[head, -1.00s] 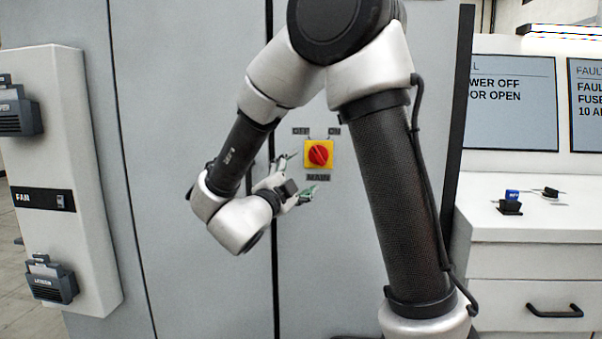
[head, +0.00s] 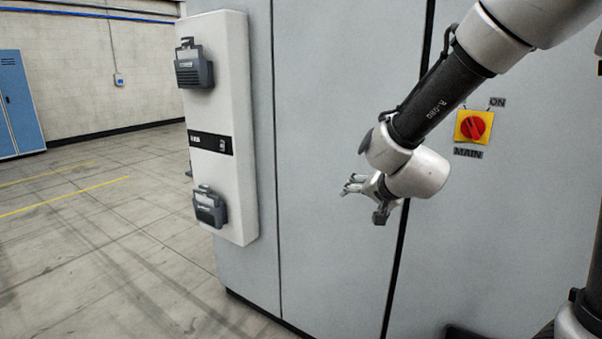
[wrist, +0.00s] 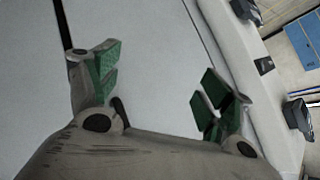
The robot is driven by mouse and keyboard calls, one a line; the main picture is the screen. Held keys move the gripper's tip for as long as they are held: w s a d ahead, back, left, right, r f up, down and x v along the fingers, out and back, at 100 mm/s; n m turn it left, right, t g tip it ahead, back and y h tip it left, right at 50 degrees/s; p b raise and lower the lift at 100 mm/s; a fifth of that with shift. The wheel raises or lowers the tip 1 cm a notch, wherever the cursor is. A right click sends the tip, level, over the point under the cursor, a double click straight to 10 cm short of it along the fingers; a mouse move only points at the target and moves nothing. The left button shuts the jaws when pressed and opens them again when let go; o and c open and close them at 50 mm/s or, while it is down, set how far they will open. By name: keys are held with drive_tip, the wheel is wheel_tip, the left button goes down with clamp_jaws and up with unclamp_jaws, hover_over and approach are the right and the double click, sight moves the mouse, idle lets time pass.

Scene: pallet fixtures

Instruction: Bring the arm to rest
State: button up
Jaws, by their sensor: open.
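My gripper (head: 362,190) is open and empty in front of the grey cabinet (head: 335,110), left of the red and yellow main switch (head: 472,126) in the head view. It points to the left, and the arm comes down to it from the upper right. In the wrist view my gripper (wrist: 155,85) shows its green finger pads apart, with nothing between them. The cabinet doors (wrist: 150,35) fill most of the space beyond the fingers.
A white side panel (head: 215,115) with an upper dark unit (head: 193,66) and a lower dark unit (head: 209,206) stands left of the cabinet. Open floor (head: 110,240) lies further left, with a blue locker (head: 18,100) at the back.

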drive_tip(key=s+d+n+g+y, duration=0.15)
drive_tip(key=s+n+g, duration=0.3)
drive_tip(key=s, duration=0.45)
drive_tip(key=s+d+r+h, duration=0.2)
drive_tip(key=s+d+r, duration=0.1)
drive_tip(key=s+d, duration=0.6)
drive_tip(key=s+d+r+n+g+h, duration=0.1)
drive_tip(key=s+d+r, duration=0.3)
drive_tip(key=s+d, duration=0.5)
drive_tip(key=shift+s+d+r+h, duration=0.25)
drive_tip(key=shift+s+r+h, duration=0.05)
drive_tip(key=shift+s+h, duration=0.25)
drive_tip(key=shift+n+g, duration=0.25)
